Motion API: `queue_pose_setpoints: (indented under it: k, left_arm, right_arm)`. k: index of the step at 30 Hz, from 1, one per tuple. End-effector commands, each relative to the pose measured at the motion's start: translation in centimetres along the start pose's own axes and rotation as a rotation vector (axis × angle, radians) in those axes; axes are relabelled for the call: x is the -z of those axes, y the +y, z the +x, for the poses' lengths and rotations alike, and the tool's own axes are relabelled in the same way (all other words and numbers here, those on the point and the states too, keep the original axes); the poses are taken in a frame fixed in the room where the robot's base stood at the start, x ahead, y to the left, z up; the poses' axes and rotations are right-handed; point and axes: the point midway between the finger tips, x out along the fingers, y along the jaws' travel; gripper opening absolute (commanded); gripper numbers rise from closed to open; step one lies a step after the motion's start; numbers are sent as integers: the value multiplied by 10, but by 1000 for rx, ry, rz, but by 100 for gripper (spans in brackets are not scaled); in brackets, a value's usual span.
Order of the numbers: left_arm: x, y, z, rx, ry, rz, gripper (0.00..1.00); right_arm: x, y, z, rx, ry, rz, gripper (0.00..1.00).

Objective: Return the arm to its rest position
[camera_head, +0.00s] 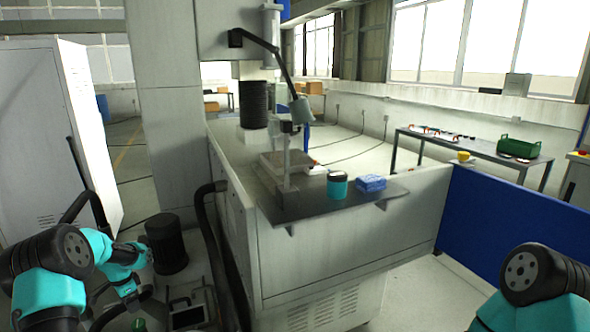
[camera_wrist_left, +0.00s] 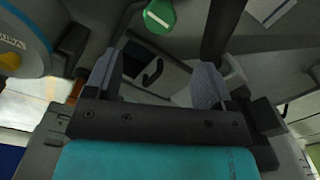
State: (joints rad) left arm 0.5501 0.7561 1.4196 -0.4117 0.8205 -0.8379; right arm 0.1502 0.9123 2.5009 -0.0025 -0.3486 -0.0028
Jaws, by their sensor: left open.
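My left arm comes in at the lower left of the head view, folded low beside the machine. My left gripper (camera_wrist_left: 158,66) shows clearly in the left wrist view. Its two grey fingers are wide apart, with nothing held between them. In the head view I cannot clearly make out its fingertips among the dark parts low at the left. Only a teal and dark upper part of my right arm shows at the lower right of the head view; its gripper is out of view.
The large pale machine (camera_head: 330,250) stands in the middle, with a teal-banded jar (camera_head: 337,188) and a blue folded cloth (camera_head: 370,183) on its grey shelf (camera_head: 300,208). A black cylinder (camera_head: 166,245) stands near my left arm. A green-topped object (camera_wrist_left: 160,15) lies beyond the fingers.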

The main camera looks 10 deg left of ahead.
Motion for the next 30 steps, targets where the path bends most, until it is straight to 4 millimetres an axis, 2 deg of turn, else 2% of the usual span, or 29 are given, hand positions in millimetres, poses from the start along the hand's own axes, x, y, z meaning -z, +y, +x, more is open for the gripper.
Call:
queue_pose_setpoints:
  k: [3, 15, 21, 30]
  left_arm:
    - [0, 1, 20, -3, -1, 0, 76]
    - [0, 1, 79, -2, 0, 0, 76]
    - [0, 0, 93, -1, 0, 0, 76]
    - [0, 0, 95, 0, 0, 0, 76]
  right_arm:
    - [0, 0, 0, 0, 0, 0, 43]
    - [0, 0, 0, 0, 0, 0, 43]
    - [0, 0, 0, 0, 0, 0, 43]
    - [0, 0, 0, 0, 0, 0, 43]
